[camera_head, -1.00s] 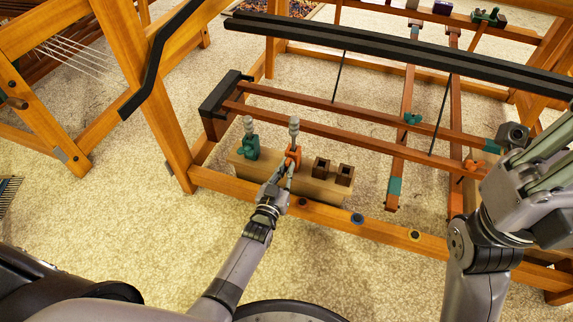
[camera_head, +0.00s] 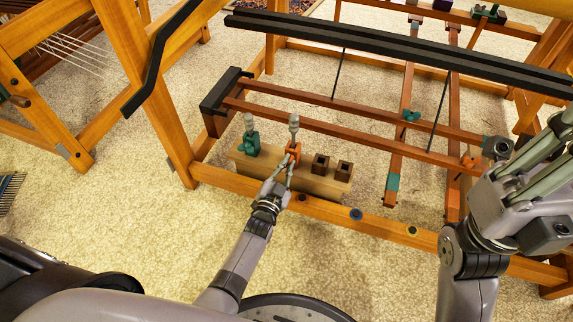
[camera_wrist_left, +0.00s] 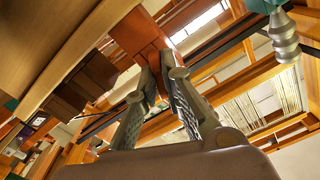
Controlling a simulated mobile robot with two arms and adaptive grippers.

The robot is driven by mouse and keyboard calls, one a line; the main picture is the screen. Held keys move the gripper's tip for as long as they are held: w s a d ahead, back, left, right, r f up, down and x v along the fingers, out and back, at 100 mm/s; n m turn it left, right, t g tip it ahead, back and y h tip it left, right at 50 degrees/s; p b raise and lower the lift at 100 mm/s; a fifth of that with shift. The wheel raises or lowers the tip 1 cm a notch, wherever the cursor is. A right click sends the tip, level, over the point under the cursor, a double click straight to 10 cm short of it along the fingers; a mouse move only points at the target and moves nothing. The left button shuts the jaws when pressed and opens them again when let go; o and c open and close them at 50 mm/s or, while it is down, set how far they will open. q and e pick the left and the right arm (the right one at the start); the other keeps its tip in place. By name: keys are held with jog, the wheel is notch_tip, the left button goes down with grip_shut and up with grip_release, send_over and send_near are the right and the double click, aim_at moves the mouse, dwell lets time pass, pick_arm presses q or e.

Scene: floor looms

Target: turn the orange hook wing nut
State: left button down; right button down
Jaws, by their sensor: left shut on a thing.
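The orange hook wing nut (camera_head: 293,149) sits below a pale grey knurled tip on the wooden block (camera_head: 308,183) at the front of the loom. My left gripper (camera_head: 285,166) reaches it from the front, with its fingers shut on its lower part. In the left wrist view the orange nut (camera_wrist_left: 138,30) fills the space at the fingertips, which partly hide it. My right gripper (camera_head: 560,140) is at the right edge, away from the nut. Its fingertips are cut off or overlapped, so its opening is unclear.
A green wing nut (camera_head: 250,143) stands left on the same block, and two dark brown square sockets (camera_head: 331,165) sit right. Another orange nut (camera_head: 467,161) is on a loom bar near my right arm. The front wooden rail (camera_head: 330,212) runs close below my left gripper.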

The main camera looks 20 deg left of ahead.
pick_arm(q)
jog(key=shift+w+r, duration=0.1)
jog(key=c, duration=1.7)
grip_release()
jog(key=shift+s+a, duration=0.15)
jog(key=shift+s, duration=3.65)
